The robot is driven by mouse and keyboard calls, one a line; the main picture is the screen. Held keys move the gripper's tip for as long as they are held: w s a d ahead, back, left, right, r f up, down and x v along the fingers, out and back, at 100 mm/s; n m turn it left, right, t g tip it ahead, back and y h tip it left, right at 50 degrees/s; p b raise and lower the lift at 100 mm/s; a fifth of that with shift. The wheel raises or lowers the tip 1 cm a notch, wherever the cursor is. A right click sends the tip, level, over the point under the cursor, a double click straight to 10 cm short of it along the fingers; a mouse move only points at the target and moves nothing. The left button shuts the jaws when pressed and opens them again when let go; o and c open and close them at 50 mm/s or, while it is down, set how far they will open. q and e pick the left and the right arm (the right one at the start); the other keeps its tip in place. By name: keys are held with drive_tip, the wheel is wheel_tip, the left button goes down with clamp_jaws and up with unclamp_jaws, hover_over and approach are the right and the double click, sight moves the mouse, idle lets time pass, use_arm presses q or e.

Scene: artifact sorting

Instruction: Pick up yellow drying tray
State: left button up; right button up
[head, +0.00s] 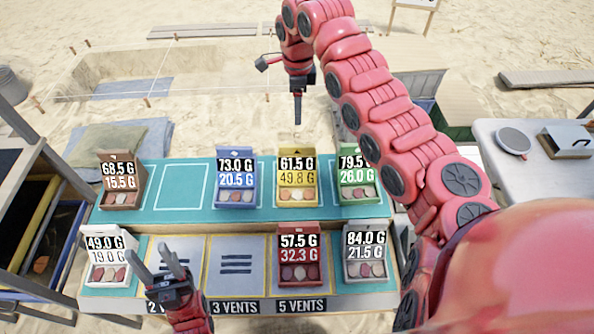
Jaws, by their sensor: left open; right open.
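The yellow drying tray (297,204) stands in the back row on the teal mat, between the blue tray and the green tray. It holds a few round pieces and is labelled 61.5 G and 49.8 G. My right gripper (298,122) hangs with its fingers down, above the yellow tray in the picture and apart from it. Its fingers show edge-on; it is open and empty. My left gripper (156,258) is open and empty at the front left, near the white tray, with its fingers pointing up in the picture.
Brown (121,205), blue (235,204) and green (359,199) trays share the back row. White (108,281), red (299,283) and grey (366,279) trays stand in front. An empty marked square (182,187) lies between brown and blue. A side table (497,165) stands right.

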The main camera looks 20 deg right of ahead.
approach(297, 146)
drive_tip(key=f, duration=0.5)
drive_tip(key=shift+w+d+f, duration=0.1)
drive_tip(key=shift+w+f, duration=0.1)
drive_tip(key=shift+f, duration=0.05)
drive_tip(key=shift+s+f+p, duration=0.1)
drive_tip(key=shift+f+p, duration=0.4)
drive_tip(key=shift+p, duration=0.15)
wheel_tip(297, 146, down, 3)
drive_tip(key=shift+p, duration=1)
drive_tip(key=shift+f, duration=0.7)
drive_tip(key=shift+c, duration=0.3)
clamp_jaws()
